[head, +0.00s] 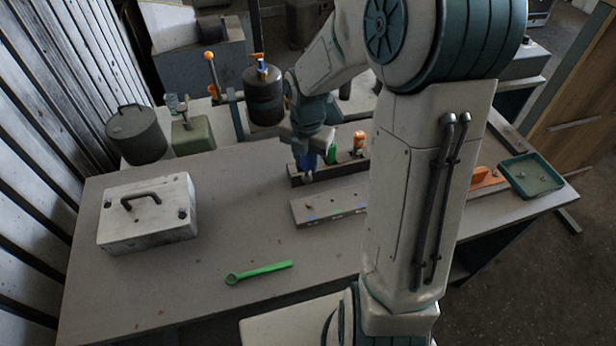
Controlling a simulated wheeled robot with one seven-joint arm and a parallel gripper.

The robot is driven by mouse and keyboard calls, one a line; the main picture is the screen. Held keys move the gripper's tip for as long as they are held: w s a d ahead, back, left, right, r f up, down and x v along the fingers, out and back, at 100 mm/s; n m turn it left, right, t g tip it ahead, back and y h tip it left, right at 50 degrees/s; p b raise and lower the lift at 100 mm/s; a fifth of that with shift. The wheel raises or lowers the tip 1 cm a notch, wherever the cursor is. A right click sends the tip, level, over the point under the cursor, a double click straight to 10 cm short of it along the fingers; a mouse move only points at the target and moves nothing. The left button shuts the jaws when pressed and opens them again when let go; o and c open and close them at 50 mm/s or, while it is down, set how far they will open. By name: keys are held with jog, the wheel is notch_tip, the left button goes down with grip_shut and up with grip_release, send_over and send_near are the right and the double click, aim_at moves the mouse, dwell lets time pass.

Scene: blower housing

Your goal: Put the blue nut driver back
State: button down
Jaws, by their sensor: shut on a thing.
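My gripper (306,152) points down over the left end of a dark tool rack (340,170) towards the back of the table. It is shut on the blue nut driver (306,161), whose blue handle shows just below my wrist. The driver looks roughly upright. I cannot tell whether its lower end is in the rack or just in front of or above it. A green-handled tool (331,153) and an orange-handled tool (359,141) stand upright in the rack to the right of it. My arm hides the rack's right end.
A grey block with small coloured marks (325,208) lies in front of the rack. A green wrench (258,272) lies at the front. A white case (148,213) stands left. A green tray (531,175) sits right. The table between case and rack is clear.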

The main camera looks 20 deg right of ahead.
jog(key=w+d+r+m+b, duration=0.2)
jog(key=w+m+b, duration=0.35)
jog(key=w, duration=0.45)
notch_tip(320, 180, down, 8)
jog(key=b, duration=0.7)
jog(key=shift+w+a, duration=0.15)
jog(key=shift+w, duration=0.05)
jog(key=shift+f, duration=0.1)
dwell(0.5)
jog(key=shift+f+b, duration=0.6)
jog(key=shift+f, duration=0.35)
jog(key=shift+f, duration=0.1)
jog(key=shift+f+b, duration=0.65)
jog(key=shift+f, duration=0.4)
